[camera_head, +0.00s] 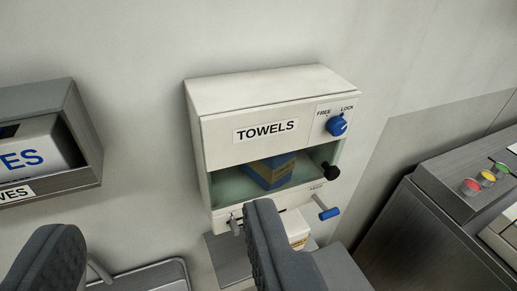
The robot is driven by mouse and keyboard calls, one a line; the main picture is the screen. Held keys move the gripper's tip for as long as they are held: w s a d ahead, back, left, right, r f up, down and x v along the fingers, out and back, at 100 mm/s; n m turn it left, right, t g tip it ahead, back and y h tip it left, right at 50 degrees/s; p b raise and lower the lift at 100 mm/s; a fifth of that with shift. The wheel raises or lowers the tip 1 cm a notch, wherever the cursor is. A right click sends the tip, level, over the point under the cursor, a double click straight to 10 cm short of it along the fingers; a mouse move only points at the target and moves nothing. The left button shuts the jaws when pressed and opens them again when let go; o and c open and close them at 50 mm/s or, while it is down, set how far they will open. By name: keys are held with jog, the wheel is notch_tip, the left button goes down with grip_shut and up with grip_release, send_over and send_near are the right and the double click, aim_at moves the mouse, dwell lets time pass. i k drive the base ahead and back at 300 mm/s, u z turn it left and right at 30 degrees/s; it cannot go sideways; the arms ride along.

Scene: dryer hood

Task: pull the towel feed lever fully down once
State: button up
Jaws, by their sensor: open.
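The white towel dispenser (262,92), labelled TOWELS, is on the wall at the picture's middle. A lever with a blue grip (329,213) sticks out at its lower right, pointing out and down, below a small label too blurred to read surely. A black knob (331,171) sits above it beside the clear window. A blue knob (337,125) at the upper right is marked FREE and LOCK; its exact setting is hard to tell. My gripper (163,225) is open and empty, left of the lever and apart from it. Its right finger covers part of the dispenser's lower front.
A grey glove holder (86,125) is on the wall at left. A metal tray (150,276) lies at the bottom, and a small box (296,229) shows under the dispenser. A grey console (425,240) with coloured buttons stands at right. Bare wall lies between holder and dispenser.

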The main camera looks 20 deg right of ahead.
aim_at(327, 214)
jog(key=z, duration=0.55)
jog(key=k, duration=1.35)
jog(key=z, duration=0.75)
jog(key=i, duration=1.55)
jog(key=u, duration=0.55)
